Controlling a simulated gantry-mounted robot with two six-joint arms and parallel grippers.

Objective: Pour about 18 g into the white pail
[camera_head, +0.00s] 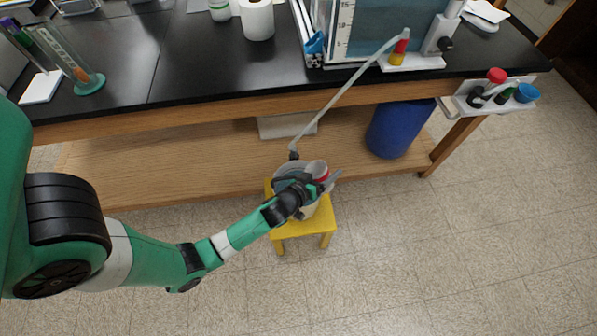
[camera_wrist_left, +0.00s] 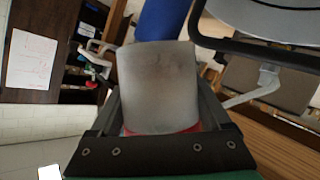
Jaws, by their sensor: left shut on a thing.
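A white pail (camera_head: 309,210) stands on a small yellow stool (camera_head: 290,231) in the head view, partly hidden by my left gripper. My left gripper (camera_head: 318,183) is over the pail, shut on a pale cup (camera_head: 316,168) with a red band. In the left wrist view the cup (camera_wrist_left: 158,85) is between the fingers, greyish, with red at its lower edge. Its contents cannot be made out. A large pale rounded thing with a dark rim fills the upper right of the wrist view; I cannot tell whether it is the pail. My right gripper is not in view.
A thin pale tube (camera_head: 345,87) slopes from the tank on the black bench (camera_head: 195,65) to a dark tip beside the pail. A blue barrel (camera_head: 400,128) stands on the wooden lower shelf (camera_head: 190,165). The tiled floor right of the stool is clear.

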